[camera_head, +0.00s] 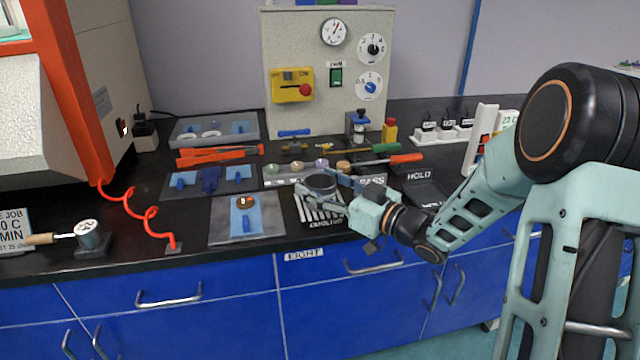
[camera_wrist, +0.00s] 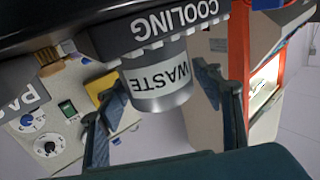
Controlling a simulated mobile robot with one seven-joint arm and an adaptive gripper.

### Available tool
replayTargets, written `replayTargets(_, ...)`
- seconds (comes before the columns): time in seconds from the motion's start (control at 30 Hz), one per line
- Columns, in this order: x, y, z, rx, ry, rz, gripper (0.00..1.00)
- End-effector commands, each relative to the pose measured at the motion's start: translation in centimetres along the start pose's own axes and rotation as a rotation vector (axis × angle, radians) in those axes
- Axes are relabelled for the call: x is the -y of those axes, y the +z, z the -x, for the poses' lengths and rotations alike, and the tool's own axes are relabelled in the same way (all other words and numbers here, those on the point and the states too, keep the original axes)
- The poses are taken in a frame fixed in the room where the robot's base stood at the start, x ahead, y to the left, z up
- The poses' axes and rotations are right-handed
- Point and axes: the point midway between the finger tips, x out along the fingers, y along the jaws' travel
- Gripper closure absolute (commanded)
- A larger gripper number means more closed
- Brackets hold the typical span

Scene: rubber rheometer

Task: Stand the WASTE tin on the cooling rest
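The WASTE tin (camera_head: 320,183) is a grey metal tin with a dark open top. It stands upright on the ribbed cooling rest (camera_head: 322,216) near the bench's front edge. The wrist view is upside down and shows the tin (camera_wrist: 158,90) with its WASTE label against the COOLING rest (camera_wrist: 150,35). My gripper (camera_head: 324,192) is at the tin from the right. Its fingers are spread, one on either side of the tin, with narrow gaps visible in the wrist view. The tin's far side is hidden.
Left of the rest is a grey mat (camera_head: 225,228) with a small sample and a blue handle. Several small pots (camera_head: 296,167) stand just behind. The PASS (camera_head: 372,181) and HOLD (camera_head: 420,175) trays are to the right. A red coiled hose (camera_head: 135,212) lies at left.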

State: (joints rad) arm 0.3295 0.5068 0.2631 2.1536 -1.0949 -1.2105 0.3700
Motion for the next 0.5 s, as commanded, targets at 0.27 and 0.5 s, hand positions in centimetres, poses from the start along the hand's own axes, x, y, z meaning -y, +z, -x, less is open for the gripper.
replayTargets(0.27,0.0,-0.1,0.0,0.0,0.0,0.0,0.33)
replayTargets(0.5,-0.2,-0.5,1.7,0.0,0.004,0.0,0.33)
